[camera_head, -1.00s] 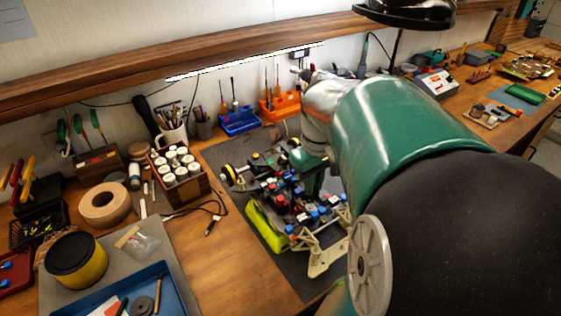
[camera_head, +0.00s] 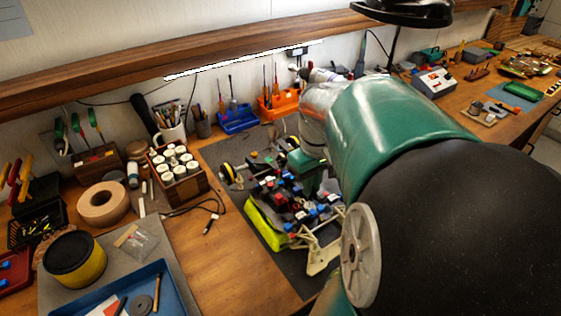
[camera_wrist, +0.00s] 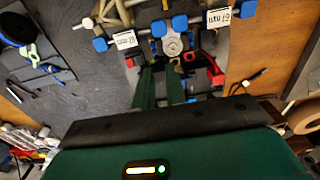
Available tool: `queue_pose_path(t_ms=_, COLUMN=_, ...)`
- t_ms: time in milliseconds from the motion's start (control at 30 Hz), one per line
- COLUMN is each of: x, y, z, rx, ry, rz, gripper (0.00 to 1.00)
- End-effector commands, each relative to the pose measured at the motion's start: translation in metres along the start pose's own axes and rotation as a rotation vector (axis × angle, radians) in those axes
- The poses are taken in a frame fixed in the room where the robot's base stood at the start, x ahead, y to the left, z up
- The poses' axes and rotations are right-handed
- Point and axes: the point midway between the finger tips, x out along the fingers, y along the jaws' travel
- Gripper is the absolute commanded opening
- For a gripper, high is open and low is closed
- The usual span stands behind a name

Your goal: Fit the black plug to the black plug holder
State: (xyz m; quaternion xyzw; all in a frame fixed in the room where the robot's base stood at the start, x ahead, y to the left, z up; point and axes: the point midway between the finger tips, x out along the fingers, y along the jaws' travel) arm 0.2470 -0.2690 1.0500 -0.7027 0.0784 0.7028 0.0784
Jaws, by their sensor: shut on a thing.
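The RC racecar chassis (camera_head: 318,236) stands on a dark mat, with blue, red and black parts on it and a lime-green body piece at its left side. My gripper (camera_head: 308,183) reaches down over the middle of the chassis. In the wrist view, the two green fingers of my gripper (camera_wrist: 160,72) point at the chassis, close to red parts and a round silver part (camera_wrist: 172,46). The fingers are close together on something small and dark, which I take to be the black plug; its outline is unclear. I cannot make out the black plug holder among the dark parts.
A blue bin (camera_head: 239,119) and an orange bin (camera_head: 280,106) of tools stand behind the mat. A wooden box of white-capped jars (camera_head: 176,169) and a cable (camera_head: 210,213) lie to the left. A wooden shelf (camera_head: 200,55) runs above the bench.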

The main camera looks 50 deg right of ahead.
Motion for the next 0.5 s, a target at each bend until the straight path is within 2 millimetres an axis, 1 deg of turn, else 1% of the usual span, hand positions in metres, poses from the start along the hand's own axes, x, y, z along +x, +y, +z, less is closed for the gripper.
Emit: queue_pose_path(t_ms=500, x=0.012, y=0.000, z=0.000, rx=0.000, ry=-0.001, rz=-0.001, gripper=0.00)
